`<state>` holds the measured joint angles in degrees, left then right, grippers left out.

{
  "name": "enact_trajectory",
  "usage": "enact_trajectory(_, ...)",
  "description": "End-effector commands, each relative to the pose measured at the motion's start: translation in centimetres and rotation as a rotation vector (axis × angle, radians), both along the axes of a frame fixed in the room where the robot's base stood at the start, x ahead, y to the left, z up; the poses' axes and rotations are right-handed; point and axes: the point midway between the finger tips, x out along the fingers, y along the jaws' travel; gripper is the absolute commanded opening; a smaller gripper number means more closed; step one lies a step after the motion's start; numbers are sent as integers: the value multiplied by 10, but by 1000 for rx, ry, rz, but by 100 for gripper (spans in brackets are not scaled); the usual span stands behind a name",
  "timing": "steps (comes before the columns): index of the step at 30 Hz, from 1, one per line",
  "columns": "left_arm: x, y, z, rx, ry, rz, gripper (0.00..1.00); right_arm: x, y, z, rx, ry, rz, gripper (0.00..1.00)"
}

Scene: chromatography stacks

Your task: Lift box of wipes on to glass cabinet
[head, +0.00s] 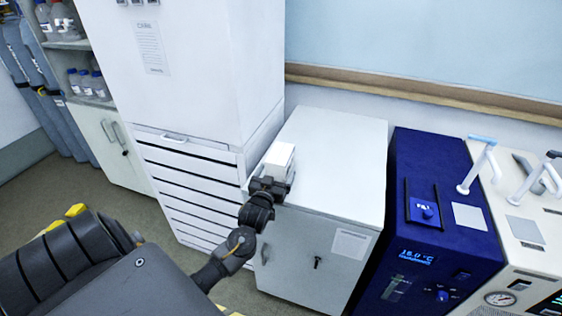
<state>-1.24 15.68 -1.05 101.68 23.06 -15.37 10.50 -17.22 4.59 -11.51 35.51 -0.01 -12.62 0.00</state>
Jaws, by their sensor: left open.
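A small white box (280,156), which looks like the box of wipes, is at the front left part of the low white cabinet's top (335,135). My left gripper (272,183) is open at the near side of the box. Its fingers are small and dark here, and I cannot tell whether they touch the box. No cabinet is clearly marked as the glass cabinet; an open-shelved cabinet with bottles (92,105) stands at the far left. My right gripper is not in view.
A tall white drawer unit (190,180) stands just left of the low cabinet. A dark blue instrument (440,200) and a white instrument with handles (525,220) stand to its right. The low cabinet's top is otherwise clear.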

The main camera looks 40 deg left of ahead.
Motion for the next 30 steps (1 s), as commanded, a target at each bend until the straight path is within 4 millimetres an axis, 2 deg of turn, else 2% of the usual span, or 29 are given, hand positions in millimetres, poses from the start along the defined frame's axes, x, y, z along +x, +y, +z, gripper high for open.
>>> enact_trajectory(4, 12, 6, 1, 0, 0, 1, 89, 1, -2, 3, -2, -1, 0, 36)
enact_trajectory(11, 13, 6, 0, 0, 0, 1, 89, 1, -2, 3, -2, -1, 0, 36)
enact_trajectory(23, 13, 6, 0, 0, 0, 0, 39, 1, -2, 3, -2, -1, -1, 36)
enact_trajectory(30, 13, 6, 1, -1, -1, 0, 38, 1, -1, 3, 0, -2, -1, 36)
